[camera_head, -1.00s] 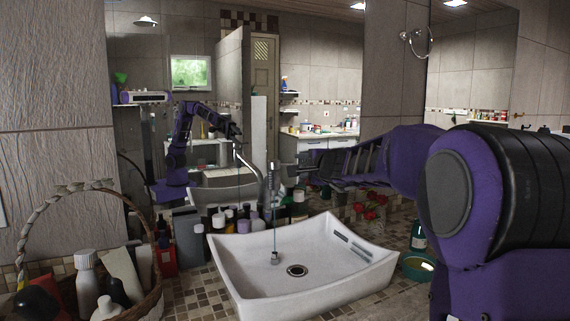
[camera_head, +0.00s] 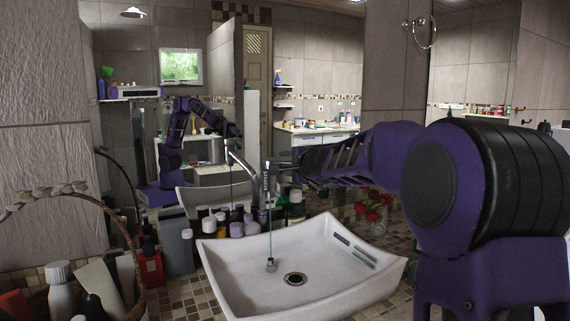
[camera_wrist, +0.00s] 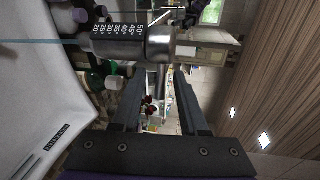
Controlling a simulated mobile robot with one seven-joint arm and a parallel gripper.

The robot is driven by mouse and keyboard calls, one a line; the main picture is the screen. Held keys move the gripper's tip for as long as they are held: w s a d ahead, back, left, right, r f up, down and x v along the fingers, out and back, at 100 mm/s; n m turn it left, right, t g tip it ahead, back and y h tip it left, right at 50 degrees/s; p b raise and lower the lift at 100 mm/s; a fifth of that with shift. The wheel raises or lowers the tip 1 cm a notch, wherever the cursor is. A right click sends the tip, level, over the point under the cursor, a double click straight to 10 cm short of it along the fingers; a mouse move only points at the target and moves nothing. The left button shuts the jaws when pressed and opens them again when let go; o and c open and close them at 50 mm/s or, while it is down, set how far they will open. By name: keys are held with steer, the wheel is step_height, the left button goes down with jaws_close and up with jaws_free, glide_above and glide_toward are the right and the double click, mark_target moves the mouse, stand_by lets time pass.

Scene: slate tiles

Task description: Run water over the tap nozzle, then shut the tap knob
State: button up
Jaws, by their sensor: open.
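The chrome tap (camera_head: 267,178) stands behind the white basin. A thin stream of water (camera_head: 269,230) falls from it into the basin (camera_head: 355,290); the stream also shows at the left of the wrist view (camera_wrist: 40,42). In the wrist view the tap body (camera_wrist: 125,43) lies sideways and carries temperature markings. In the head view my gripper (camera_head: 285,167) is beside the tap.
Several bottles (camera_head: 236,229) stand behind the basin. A wicker basket (camera_head: 128,275) with bottles is at the front left. Red flowers (camera_head: 373,212) are behind the basin's right side. A mirror behind the counter reflects my arm and the basin.

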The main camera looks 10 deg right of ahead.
jaws_close()
steer(key=shift+w+d+r+n+y+p, duration=0.1)
steer(key=shift+w+r+n+y+p, duration=0.2)
steer(key=shift+p, duration=0.45)
steer(key=n+g+y+p, duration=0.1)
steer(key=y, duration=0.1)
steer(key=w+n+g+y+p, duration=0.1)
steer(key=n+y, duration=0.1)
steer(key=n+g+y+p, duration=0.1)
steer(key=y+p, duration=0.1)
steer(key=shift+w+a+f+n+g, duration=0.2)
steer(key=shift+w+n+g, duration=0.05)
steer(key=shift+n+g, duration=0.15)
jaws_free()
